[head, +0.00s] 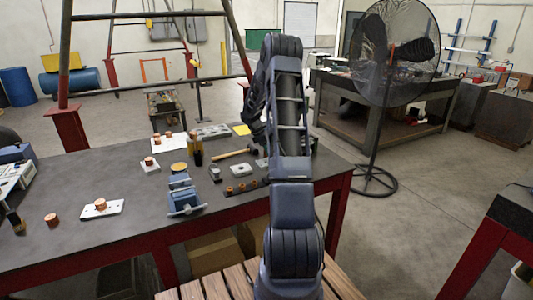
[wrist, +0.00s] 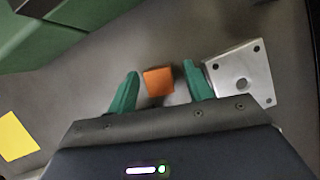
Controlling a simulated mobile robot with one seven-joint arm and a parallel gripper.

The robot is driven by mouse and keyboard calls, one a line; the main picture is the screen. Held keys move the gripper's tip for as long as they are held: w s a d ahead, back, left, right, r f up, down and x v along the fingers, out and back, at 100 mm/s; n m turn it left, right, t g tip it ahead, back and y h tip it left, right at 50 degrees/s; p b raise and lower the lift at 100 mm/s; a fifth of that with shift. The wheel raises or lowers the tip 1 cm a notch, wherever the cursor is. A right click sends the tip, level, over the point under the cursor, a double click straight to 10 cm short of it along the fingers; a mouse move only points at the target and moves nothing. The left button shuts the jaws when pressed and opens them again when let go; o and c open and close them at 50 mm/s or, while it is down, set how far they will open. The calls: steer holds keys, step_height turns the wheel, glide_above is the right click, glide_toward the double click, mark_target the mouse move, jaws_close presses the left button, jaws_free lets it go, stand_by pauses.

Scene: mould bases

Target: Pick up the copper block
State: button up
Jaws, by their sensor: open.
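In the wrist view a small orange-copper block (wrist: 158,81) with flat faces lies on the dark grey surface. My gripper (wrist: 161,70) is open, with one green finger to the left of the block and one to the right. Gaps show between the block and both fingers. I cannot tell how high the fingers are above the surface. In the head view my arm hides the block and the fingertips.
A pale metal plate (wrist: 240,77) with holes lies close to the right finger. A yellow sheet (wrist: 18,136) lies to the left. In the head view the workbench (head: 75,188) holds round copper pieces on plates, a blue vise (head: 183,195) and a hammer (head: 232,153).

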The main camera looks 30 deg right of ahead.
steer(key=shift+d+f, duration=0.15)
steer(key=shift+f, duration=0.2)
jaws_close()
steer(key=shift+r, duration=0.1)
